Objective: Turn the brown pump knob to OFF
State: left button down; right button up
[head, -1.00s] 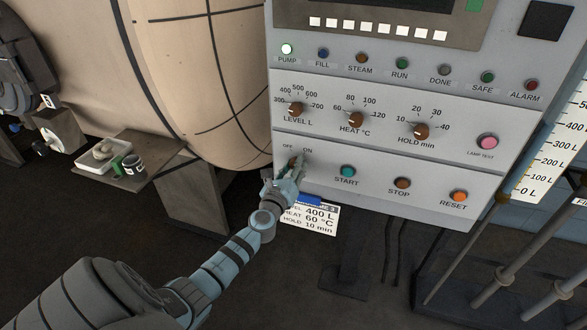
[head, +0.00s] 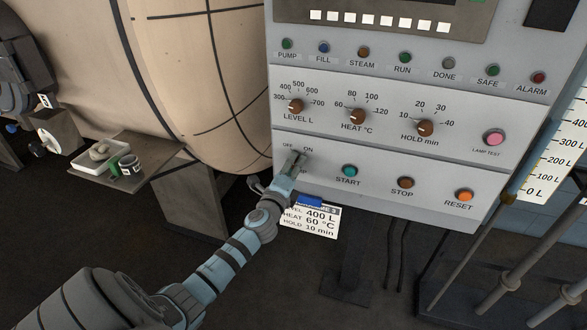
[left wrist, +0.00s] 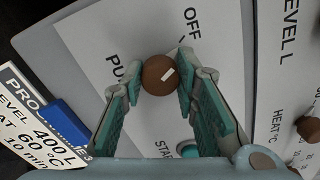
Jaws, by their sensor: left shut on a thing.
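The brown pump knob (left wrist: 158,76) sits between both fingertips of my left gripper (left wrist: 160,78) in the left wrist view. The fingers touch it from both sides. Its white mark points toward the OFF label (left wrist: 191,24). In the head view my left gripper (head: 295,161) is at the lower left of the control panel (head: 390,198), below the OFF and ON labels, and hides most of the knob. The PUMP lamp (head: 287,44) is dark green, not glowing. My right gripper is not in view.
The START button (head: 349,171), STOP button (head: 405,183) and RESET button (head: 465,195) lie right of the gripper. The LEVEL knob (head: 296,106) is above. A recipe card (head: 311,219) hangs below the panel. A side shelf (head: 152,168) holds a tray and mugs at left.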

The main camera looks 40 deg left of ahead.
pick_arm(q)
jog(key=shift+n, duration=0.4)
jog(key=c, duration=1.2)
grip_release()
jog(key=shift+c, duration=0.2)
jog(key=v, duration=1.2)
